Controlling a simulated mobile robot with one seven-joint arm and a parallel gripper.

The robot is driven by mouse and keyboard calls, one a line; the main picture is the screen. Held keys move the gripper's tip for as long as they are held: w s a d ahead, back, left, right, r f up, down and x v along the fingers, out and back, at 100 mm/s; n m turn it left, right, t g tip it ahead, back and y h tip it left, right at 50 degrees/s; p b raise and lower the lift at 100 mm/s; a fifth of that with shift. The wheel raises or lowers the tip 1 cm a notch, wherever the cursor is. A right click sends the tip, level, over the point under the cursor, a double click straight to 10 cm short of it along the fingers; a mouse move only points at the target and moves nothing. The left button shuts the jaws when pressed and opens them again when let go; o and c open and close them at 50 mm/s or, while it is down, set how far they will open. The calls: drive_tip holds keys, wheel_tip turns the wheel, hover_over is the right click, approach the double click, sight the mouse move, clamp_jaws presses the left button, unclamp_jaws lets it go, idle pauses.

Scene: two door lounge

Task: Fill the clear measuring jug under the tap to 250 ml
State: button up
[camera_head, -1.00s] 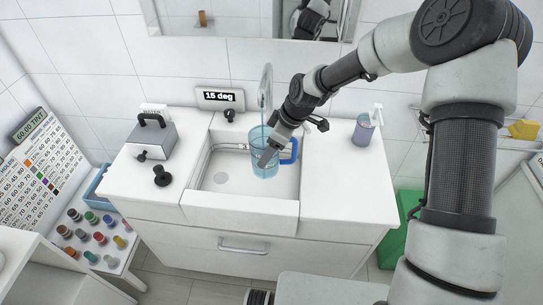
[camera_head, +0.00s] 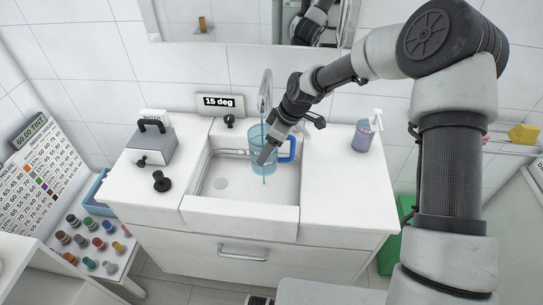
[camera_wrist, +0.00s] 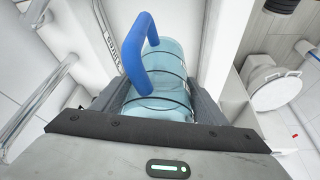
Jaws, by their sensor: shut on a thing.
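The clear blue-tinted measuring jug (camera_head: 256,141) is over the white sink basin, below the tap (camera_head: 265,92). Its blue handle (camera_head: 287,150) points right. My gripper (camera_head: 267,156) is shut on the jug's body. In the wrist view, the jug (camera_wrist: 165,82) lies between the two dark fingers, with the handle (camera_wrist: 135,55) on the upper left. A thin blue stream runs down from the tap at the jug, and a thin blue line shows below the jug. I cannot tell whether the stream enters the jug. The level inside cannot be read.
A display (camera_head: 220,103) reading "15 deg" stands behind the sink above a black knob (camera_head: 229,120). A grey box with a black handle (camera_head: 151,146) and another black knob (camera_head: 161,181) are on the left counter. A soap dispenser (camera_head: 362,136) stands right. The right counter front is clear.

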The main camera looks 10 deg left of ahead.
drive_tip(key=shift+w+a+b, duration=0.15)
drive_tip(key=shift+w+a, duration=0.1)
drive_tip(key=shift+w, duration=0.6)
drive_tip(key=shift+w+a+b, duration=0.15)
drive_tip(key=shift+w+a, duration=0.05)
drive_tip(key=shift+w, duration=0.65)
idle(2.1)
drive_tip(key=s, duration=0.2)
drive_tip(key=s+d, duration=0.1)
drive_tip(key=s, duration=0.2)
drive_tip(key=shift+d+b, duration=0.2)
drive_tip(key=shift+b, duration=0.1)
drive_tip(key=shift+d+r, duration=0.1)
drive_tip(key=s+d+r+m+t+h, duration=0.1)
drive_tip(key=d+r+m, duration=0.3)
drive_tip(key=d+m, duration=0.4)
drive_tip(key=s+d+r+m+t+h, duration=0.2)
drive_tip(key=d+m, duration=0.6)
drive_tip(key=d, duration=0.9)
wheel_tip(320, 180, up, 3)
drive_tip(key=shift+s+d+f+h, duration=0.1)
drive_tip(key=shift+s+d+h, duration=0.15)
drive_tip(key=shift+s+h, duration=0.8)
drive_tip(key=shift+a+f, duration=0.1)
